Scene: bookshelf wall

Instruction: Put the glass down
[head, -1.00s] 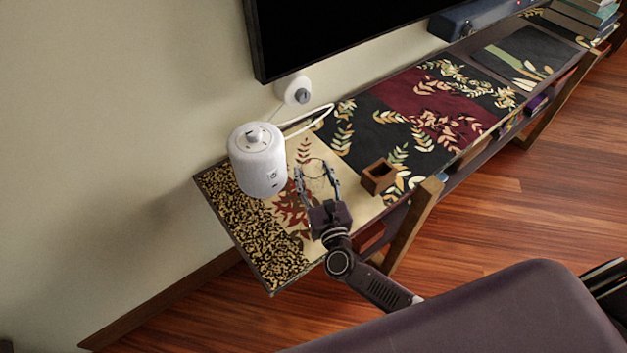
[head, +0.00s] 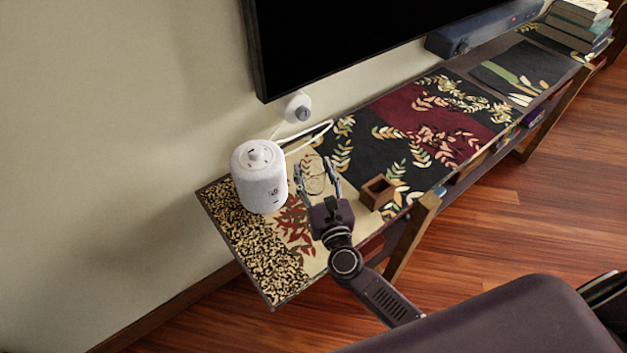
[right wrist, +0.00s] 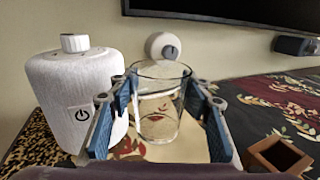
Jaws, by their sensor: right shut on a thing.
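The clear glass (right wrist: 158,105) stands upright between the blue-padded fingers of my right gripper (right wrist: 160,115) in the right wrist view. In the head view the glass (head: 316,176) is a faint outline between the fingertips of the right gripper (head: 317,180). The right gripper is shut on it, over the patterned runner on the shelf top (head: 269,287). I cannot tell whether the glass's base touches the surface. My left gripper is not in view.
A white cylindrical device (head: 260,178) stands close left of the glass. A small wooden box (head: 378,193) stands to the right. A white round device (head: 298,107) with a cable is behind, below the black screen (head: 340,40). Books (head: 580,25) lie at the far end.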

